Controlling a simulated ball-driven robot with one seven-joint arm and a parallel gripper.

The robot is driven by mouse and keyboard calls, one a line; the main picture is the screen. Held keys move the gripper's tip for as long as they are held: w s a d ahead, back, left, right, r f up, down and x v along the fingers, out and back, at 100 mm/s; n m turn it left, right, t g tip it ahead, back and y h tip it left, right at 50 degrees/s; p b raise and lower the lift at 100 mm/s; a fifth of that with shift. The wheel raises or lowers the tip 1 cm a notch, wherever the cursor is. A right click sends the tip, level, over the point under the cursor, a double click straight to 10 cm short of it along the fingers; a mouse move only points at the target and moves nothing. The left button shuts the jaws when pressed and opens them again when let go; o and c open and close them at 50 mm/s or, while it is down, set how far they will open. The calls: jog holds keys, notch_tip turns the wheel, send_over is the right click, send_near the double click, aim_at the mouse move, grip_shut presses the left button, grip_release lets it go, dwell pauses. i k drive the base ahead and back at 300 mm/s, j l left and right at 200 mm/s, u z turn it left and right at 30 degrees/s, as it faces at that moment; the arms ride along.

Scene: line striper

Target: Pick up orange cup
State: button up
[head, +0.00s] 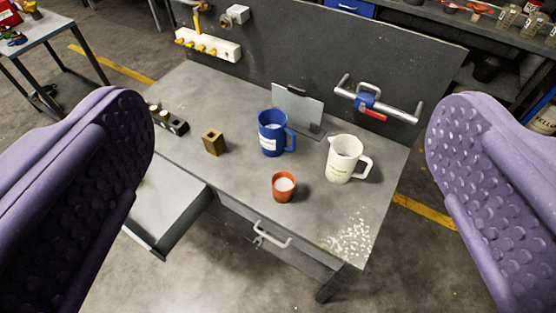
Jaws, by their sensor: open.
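A small orange cup (283,187) with whitish contents stands upright on the grey workbench (240,175), near its front edge. A blue mug (271,134) stands behind it, with its handle to the right. A white pitcher (345,158) stands to the right of the cup, also with its handle to the right. My gripper (290,190) is open and empty. Its two purple, studded fingers frame the left and right sides of the view, and the cup lies between them in the picture, farther away and untouched.
A brass block (213,142) and a dark holder (170,121) lie to the left on the bench. A clipboard-like plate (298,108) leans at the back panel, near a pipe with a red-handled valve (370,106). White granules (350,240) are scattered front right. A drawer (165,205) stands open at left.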

aim_at(283, 183)
jog(key=i+j, duration=0.2)
jog(key=i, duration=0.4)
jog(key=i+j+u, duration=0.15)
jog(key=i, duration=0.4)
jog(key=j, duration=0.1)
